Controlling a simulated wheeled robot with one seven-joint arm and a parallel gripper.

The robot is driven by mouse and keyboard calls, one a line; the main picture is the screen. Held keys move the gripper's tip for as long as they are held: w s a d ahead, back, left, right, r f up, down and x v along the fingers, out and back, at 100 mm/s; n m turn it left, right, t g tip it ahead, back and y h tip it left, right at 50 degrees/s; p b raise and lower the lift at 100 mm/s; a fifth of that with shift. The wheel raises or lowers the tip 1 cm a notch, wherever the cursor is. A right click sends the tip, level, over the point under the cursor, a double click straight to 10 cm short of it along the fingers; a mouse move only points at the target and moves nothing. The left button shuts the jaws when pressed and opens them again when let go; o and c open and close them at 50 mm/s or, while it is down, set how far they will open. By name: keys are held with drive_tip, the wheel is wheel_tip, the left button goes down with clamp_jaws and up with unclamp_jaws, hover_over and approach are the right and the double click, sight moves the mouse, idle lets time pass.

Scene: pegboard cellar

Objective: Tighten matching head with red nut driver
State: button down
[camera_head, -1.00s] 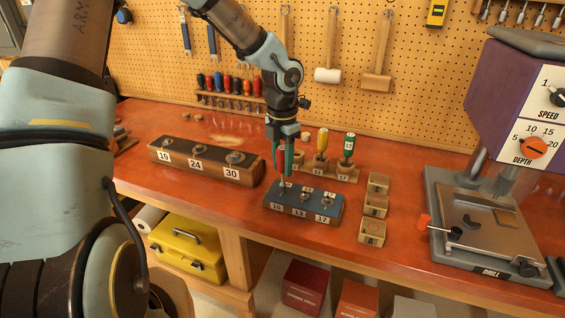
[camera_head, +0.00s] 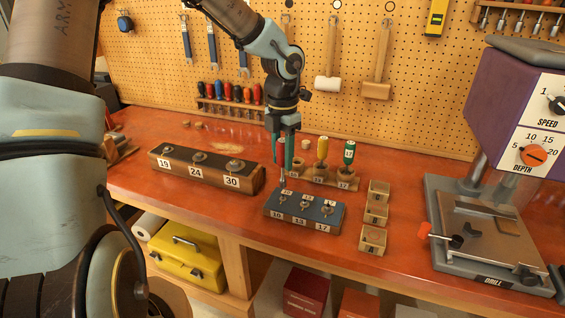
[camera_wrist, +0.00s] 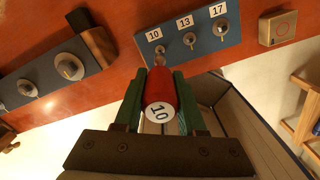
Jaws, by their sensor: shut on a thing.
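My gripper (camera_head: 284,158) is shut on the red nut driver (camera_wrist: 161,86), whose round end reads 10 in the wrist view. In the head view its shaft (camera_head: 283,182) points down above the left end of a blue block (camera_head: 325,221). The block carries three metal heads labelled 10, 13 and 17. The 10 head (camera_head: 284,199) is just below the shaft's tip and shows beneath it. In the wrist view the 10 head (camera_wrist: 160,49) is partly behind the driver; the 13 head (camera_wrist: 189,38) and 17 head (camera_wrist: 221,28) are clear to its right.
A dark block (camera_head: 165,171) with larger heads 19, 24 and 30 lies left. Small wooden blocks (camera_head: 374,239) stand right, then a drill press (camera_head: 490,250).

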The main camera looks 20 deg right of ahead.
drive_tip(key=shift+r, duration=1.35)
drive_tip(key=c, duration=1)
unclamp_jaws()
clamp_jaws()
